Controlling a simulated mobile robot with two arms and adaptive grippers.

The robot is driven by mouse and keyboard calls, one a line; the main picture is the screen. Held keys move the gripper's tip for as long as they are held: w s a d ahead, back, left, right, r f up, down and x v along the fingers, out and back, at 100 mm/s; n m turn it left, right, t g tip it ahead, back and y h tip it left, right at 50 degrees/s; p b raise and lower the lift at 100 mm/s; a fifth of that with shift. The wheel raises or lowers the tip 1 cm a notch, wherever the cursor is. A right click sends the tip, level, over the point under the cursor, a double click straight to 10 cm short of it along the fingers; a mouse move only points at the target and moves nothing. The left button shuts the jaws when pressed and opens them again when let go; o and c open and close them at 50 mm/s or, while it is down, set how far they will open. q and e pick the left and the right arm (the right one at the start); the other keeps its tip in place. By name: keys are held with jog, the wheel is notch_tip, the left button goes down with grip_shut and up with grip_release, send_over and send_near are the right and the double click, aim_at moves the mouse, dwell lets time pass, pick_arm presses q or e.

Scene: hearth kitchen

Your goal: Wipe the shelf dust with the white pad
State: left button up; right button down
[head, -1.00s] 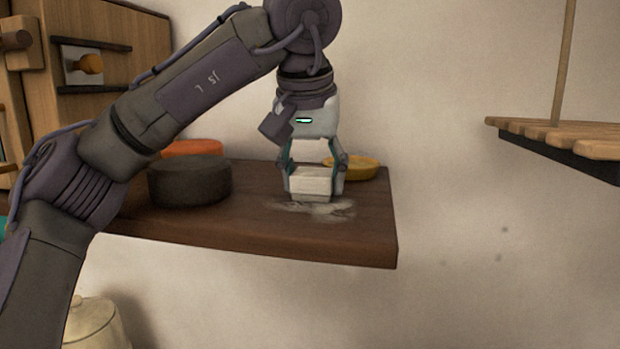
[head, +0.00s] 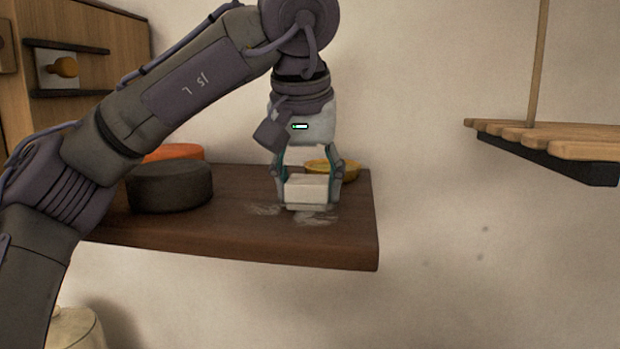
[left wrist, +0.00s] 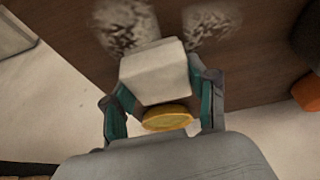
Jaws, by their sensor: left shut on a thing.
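The white pad (head: 307,190) is a pale block held in my left gripper (head: 308,180), whose fingers are shut on its two sides. The pad is down at the brown wooden shelf (head: 340,252), over the dust; whether it touches the board is hard to tell. Pale dust (head: 265,209) shows on the shelf to the left of the pad and just in front of it. In the left wrist view the pad (left wrist: 155,72) sits between the fingers, with dust patches (left wrist: 125,25) on both sides. My right gripper is not in view.
A dark round block (head: 170,187) and an orange round thing (head: 175,153) stand left on the shelf. A yellow dish (head: 330,168) is right behind the gripper. A slatted wooden rack (head: 560,140) hangs at the right.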

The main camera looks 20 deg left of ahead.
aim_at(299, 224)
pick_arm(q)
jog(key=shift+s+d+f, duration=0.1)
jog(key=shift+s+d, duration=0.05)
jog(key=shift+s, duration=0.45)
jog(key=shift+s+d+f, duration=0.1)
jog(key=shift+s+d, duration=0.05)
jog(key=shift+s, duration=0.4)
jog(key=shift+s+d+r, duration=0.1)
jog(key=shift+s+d, duration=0.15)
jog(key=shift+s, duration=0.65)
jog(key=shift+s+d+r, duration=0.1)
jog(key=shift+s+d, duration=0.1)
jog(key=shift+s, duration=0.75)
jog(key=shift+s+d+r, duration=0.1)
jog(key=shift+s+d, duration=0.15)
jog(key=shift+s, duration=0.65)
jog(key=shift+w, duration=0.1)
jog(key=shift+w+r, duration=0.1)
jog(key=shift+r, duration=2.9)
notch_tip(299, 224, up, 3)
jog(key=shift+r, duration=0.1)
